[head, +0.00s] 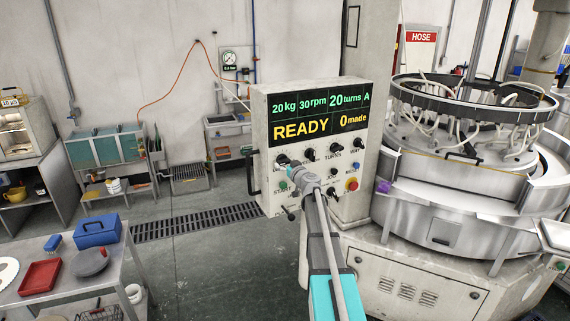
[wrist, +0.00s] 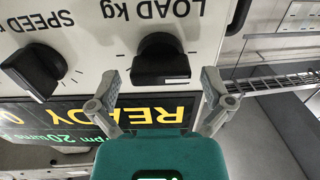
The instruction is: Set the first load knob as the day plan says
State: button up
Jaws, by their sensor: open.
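The load knob (wrist: 160,58), black with a white mark, sits under the printed words LOAD kg, which appear upside down in the wrist view. My gripper (wrist: 161,76) is open and empty, its fingertips to the left and right of the knob with a gap on each side. I cannot tell how deep they reach. In the head view my gripper (head: 289,167) is at the panel's knob rows and partly covers them. The control box display (head: 320,117) reads 20 kg, 30 rpm, 20 turns, A, READY, 0 made. No day plan is readable.
The speed knob (wrist: 33,72) is close beside the load knob. Other knobs, a green button (head: 283,185) and a red button (head: 352,184) are on the same panel. The lapping machine (head: 440,215) stands at the right. A table with a blue box (head: 97,232) is at the left.

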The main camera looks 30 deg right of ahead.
jog(key=shift+w, duration=0.45)
jog(key=c, duration=1)
jog(key=shift+c, duration=0.2)
